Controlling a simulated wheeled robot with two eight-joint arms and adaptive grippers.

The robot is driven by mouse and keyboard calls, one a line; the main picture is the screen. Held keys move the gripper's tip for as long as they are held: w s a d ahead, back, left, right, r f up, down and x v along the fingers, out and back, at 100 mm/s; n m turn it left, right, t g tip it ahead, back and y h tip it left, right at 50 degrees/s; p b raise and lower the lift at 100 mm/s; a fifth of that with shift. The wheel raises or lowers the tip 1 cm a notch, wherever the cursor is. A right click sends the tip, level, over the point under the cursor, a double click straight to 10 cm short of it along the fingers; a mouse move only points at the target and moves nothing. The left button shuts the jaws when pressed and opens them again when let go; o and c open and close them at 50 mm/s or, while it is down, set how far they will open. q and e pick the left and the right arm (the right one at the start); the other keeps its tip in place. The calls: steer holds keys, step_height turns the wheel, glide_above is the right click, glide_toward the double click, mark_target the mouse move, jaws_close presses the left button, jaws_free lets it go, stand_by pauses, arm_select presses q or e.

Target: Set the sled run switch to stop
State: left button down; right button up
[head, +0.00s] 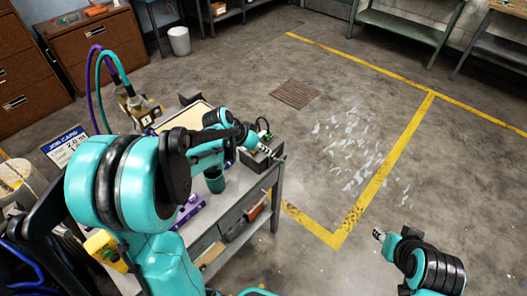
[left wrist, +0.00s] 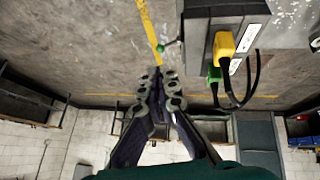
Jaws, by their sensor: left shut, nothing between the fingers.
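A dark grey control box (head: 262,157) stands at the right end of the workbench. A small lever with a green knob (left wrist: 168,46) sticks out from the box's side in the left wrist view; I take it for the run switch, but its setting cannot be read. The box (left wrist: 196,38) also shows there, with a yellow plug and a green plug on it. My left gripper (left wrist: 160,82) is shut and empty, its fingertips below the knob in that picture and apart from it. In the head view my left arm partly covers the box. My right arm (head: 435,268) is at the lower right; its finger state is unclear.
The workbench (head: 228,205) carries a purple tool, a dark green cup (head: 214,181) and a hose fixture (head: 138,108). Black cables (left wrist: 240,95) hang near the plugs. The floor right of the bench is open, with yellow lines (head: 385,165) and a brown grate (head: 296,94).

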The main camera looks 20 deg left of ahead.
mark_target(281, 161)
arm_select(q)
steer(key=b+x, duration=0.3)
steer(key=x, duration=0.7)
steer(key=shift+d+f, duration=0.1)
steer(key=shift+f, duration=0.05)
